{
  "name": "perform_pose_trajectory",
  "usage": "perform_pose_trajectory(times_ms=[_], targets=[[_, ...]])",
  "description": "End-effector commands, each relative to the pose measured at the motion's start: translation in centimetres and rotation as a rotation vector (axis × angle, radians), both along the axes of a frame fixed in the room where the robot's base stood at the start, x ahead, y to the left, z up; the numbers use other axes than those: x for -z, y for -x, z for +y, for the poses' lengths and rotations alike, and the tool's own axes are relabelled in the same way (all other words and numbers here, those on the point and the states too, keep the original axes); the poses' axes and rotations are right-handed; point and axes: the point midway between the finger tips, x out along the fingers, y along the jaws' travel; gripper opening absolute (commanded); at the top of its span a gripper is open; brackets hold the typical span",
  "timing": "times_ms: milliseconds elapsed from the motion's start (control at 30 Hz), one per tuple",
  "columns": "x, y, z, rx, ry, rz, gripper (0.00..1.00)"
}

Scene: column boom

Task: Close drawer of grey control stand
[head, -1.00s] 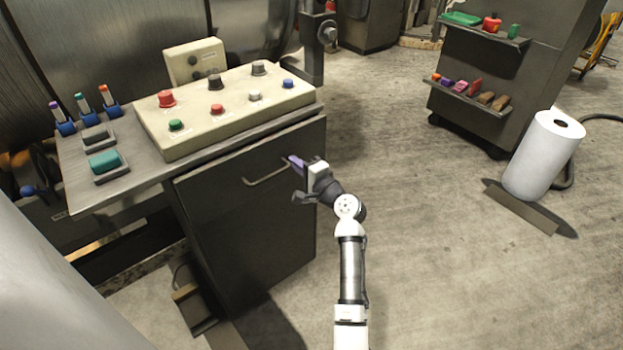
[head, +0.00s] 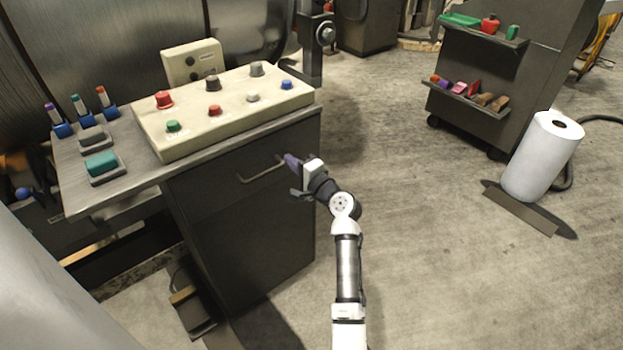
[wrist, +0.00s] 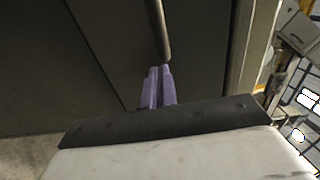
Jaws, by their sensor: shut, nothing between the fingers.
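The grey control stand (head: 250,240) stands left of centre in the head view, with buttons on its top. Its drawer (head: 215,195) is at the top of the front and looks nearly flush with the stand; any small gap is hard to see. The bar handle (head: 262,172) crosses the drawer front. My gripper (head: 291,162) is shut and empty, its purple fingertips at the right end of the handle. In the wrist view, the fingertips (wrist: 159,73) are just below the end of the handle bar (wrist: 158,28), close to the dark front. Contact is not clear.
A beige button panel (head: 220,110) and a teal-topped switch (head: 101,164) sit on the stand. A white roll (head: 541,158) stands on the floor at right, near a shelved cabinet (head: 530,75). Floor between stand and roll is clear.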

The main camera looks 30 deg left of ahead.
Motion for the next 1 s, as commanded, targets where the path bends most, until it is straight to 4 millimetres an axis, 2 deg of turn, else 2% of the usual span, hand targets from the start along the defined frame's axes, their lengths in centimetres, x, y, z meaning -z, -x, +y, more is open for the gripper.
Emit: perform_pose_trajectory(times_ms=[300,500,700,867,933,1000], targets=[[0.4,2.5,-7.3,0.005,0.001,0.007,0.00],[0.4,3.7,-10.6,0.003,0.002,0.008,0.00],[0.3,4.2,-11.9,0.000,0.003,0.009,0.00],[0.3,4.3,-12.0,0.000,0.003,0.009,0.00],[-0.6,4.3,-11.4,0.009,0.012,-0.032,0.00],[-2.6,4.3,-10.1,0.038,0.031,-0.129,0.00]])
